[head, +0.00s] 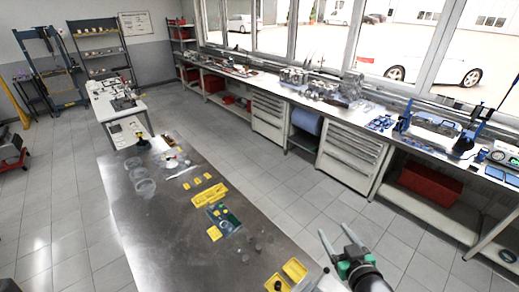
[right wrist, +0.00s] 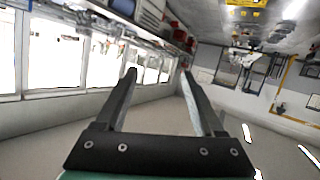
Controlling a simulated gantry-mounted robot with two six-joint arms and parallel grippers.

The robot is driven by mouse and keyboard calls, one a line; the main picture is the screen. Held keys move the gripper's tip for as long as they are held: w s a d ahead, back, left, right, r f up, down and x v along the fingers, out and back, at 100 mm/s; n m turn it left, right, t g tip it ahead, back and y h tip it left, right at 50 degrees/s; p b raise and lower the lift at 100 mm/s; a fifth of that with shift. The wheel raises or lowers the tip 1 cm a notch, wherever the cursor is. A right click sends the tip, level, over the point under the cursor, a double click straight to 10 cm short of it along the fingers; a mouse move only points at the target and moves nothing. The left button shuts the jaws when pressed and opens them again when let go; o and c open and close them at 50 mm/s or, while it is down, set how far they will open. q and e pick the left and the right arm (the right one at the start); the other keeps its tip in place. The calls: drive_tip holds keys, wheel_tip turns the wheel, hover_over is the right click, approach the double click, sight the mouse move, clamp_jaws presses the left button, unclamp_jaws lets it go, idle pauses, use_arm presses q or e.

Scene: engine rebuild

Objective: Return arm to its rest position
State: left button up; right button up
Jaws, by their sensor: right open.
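My right gripper (head: 336,243) is at the lower right of the head view, beside the right edge of the metal table (head: 133,213) and over the floor. Its two fingers are spread apart with nothing between them. In the right wrist view the open fingers (right wrist: 158,90) point out into the room, which appears upside down. My left gripper does not show in the head view.
A long workbench (head: 283,92) with drawers runs under the windows. Tiled floor (head: 290,195) lies free between table and bench.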

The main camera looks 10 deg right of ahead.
drive_tip(key=s+a+r+n+t+y, duration=0.1)
drive_tip(key=a+r+t, duration=0.3)
drive_tip(key=r, duration=1.1)
drive_tip(key=s+a+r+t+y, duration=0.1)
drive_tip(key=a+r+t, duration=0.25)
drive_tip(key=r, duration=1.15)
drive_tip(key=s+a+r+t+y, duration=0.15)
drive_tip(key=s+r+t, duration=0.45)
drive_tip(key=s+r, duration=0.95)
wheel_tip(320, 180, down, 35)
drive_tip(key=w+m+b, duration=0.1)
drive_tip(key=w+b, duration=0.1)
drive_tip(key=b, duration=3.4)
drive_tip(key=shift+w+r, duration=0.15)
